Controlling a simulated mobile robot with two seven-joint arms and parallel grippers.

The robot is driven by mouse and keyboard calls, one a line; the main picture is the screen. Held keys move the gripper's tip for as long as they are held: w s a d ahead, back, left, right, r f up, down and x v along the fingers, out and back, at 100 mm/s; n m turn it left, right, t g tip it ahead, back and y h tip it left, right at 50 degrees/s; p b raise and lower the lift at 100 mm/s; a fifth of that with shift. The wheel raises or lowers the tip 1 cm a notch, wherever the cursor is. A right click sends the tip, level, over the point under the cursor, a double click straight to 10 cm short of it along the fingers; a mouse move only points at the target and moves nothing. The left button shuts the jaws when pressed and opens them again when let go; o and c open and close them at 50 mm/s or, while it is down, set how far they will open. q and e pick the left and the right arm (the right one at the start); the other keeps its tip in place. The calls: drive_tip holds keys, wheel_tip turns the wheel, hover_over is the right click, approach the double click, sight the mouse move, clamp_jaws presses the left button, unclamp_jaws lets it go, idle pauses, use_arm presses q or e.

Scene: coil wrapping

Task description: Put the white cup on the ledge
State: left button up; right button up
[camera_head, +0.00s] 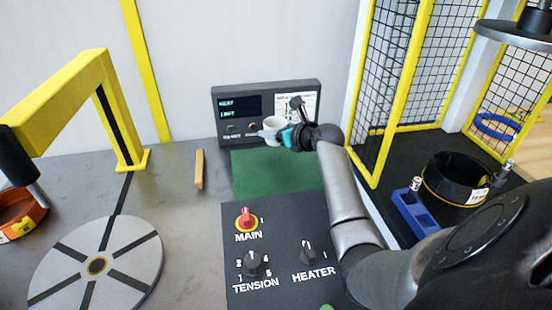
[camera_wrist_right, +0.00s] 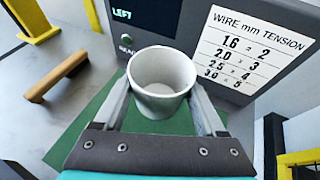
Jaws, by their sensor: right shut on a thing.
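The white cup (camera_head: 272,127) is held upright by my right gripper (camera_head: 284,134) in front of the dark display panel (camera_head: 265,86). In the right wrist view the cup (camera_wrist_right: 161,78) sits between the two fingers of my right gripper (camera_wrist_right: 160,104), which is shut on it. The cup looks empty inside. It appears above the green mat (camera_head: 275,172); its exact height over the mat cannot be told. I cannot tell which surface is the ledge. My left gripper is not in view.
A control plate with a red MAIN knob (camera_head: 246,217) is in front. A grey turntable (camera_head: 97,270) and yellow frame (camera_head: 105,100) stand left. A yellow mesh cage (camera_head: 400,90) and black coil (camera_head: 455,178) are right.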

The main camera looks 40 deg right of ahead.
sight(276, 162)
wheel_tip(276, 162, down, 7)
drive_tip(key=b, duration=0.2)
drive_tip(key=shift+f+b, duration=0.15)
drive_tip(key=shift+b, duration=0.25)
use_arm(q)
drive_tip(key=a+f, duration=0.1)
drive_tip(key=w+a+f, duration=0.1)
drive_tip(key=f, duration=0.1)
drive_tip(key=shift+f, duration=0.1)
use_arm(e)
drive_tip(key=o, duration=1.4)
drive_tip(key=shift+f, duration=0.1)
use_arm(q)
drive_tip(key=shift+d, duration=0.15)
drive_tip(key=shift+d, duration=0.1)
